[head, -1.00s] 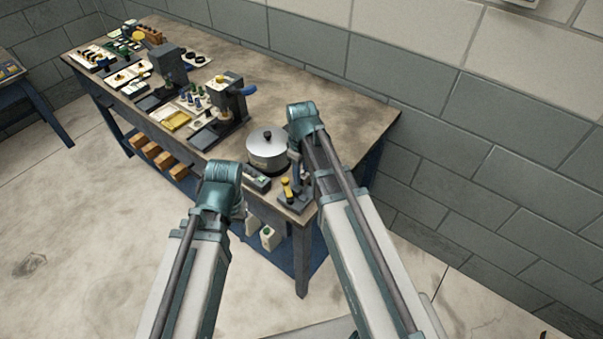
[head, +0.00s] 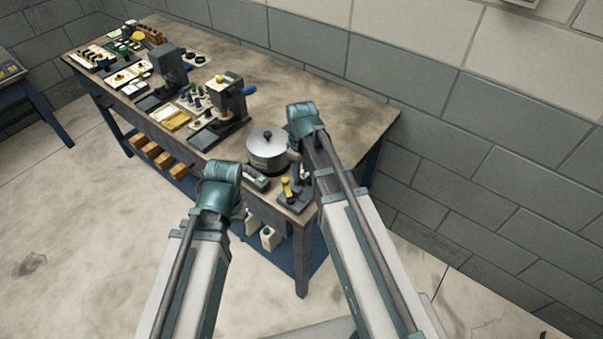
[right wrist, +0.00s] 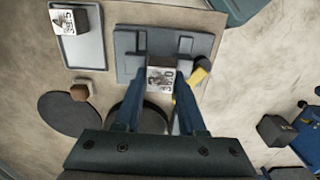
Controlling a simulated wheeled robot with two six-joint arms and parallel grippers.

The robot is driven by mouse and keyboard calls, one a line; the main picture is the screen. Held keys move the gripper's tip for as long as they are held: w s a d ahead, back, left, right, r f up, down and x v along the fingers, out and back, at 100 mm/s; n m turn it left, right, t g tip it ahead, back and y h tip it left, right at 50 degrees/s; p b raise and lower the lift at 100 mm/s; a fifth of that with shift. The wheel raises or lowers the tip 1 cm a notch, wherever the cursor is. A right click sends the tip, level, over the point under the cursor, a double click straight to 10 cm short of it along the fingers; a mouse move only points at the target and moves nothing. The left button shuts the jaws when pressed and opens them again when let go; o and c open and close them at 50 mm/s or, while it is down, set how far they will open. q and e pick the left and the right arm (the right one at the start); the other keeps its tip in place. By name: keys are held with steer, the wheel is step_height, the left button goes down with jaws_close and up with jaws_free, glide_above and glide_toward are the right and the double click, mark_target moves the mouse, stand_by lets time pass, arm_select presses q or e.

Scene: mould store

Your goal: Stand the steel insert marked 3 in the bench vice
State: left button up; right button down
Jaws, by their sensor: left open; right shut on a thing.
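The steel insert (right wrist: 160,80), a small pale block with dark digits including a 3, is between the fingers of my right gripper (right wrist: 164,76), which is shut on it. The grey-blue bench vice (right wrist: 123,66) lies directly beneath and beyond the fingertips in the right wrist view. I cannot tell whether the insert touches its jaws. In the head view the vice (head: 296,201) stands at the bench's near right corner, and my right gripper (head: 303,174) is above it, partly hidden by its arm. My left gripper (head: 240,211) is open by the bench's front edge, mostly hidden by its wrist.
A yellow handle (right wrist: 197,76) sits right of the vice. A grey tray (right wrist: 83,52) holding another marked block (right wrist: 68,22) lies to the left. A silver lidded pot (head: 266,153) stands close behind the vice. Presses and fixtures fill the bench's far left; its back right is clear.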

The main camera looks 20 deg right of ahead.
jaws_free()
stand_by(0.4)
steer(key=shift+r, duration=0.15)
steer(key=shift+r+p, duration=3.65)
steer(key=shift+p, duration=0.15)
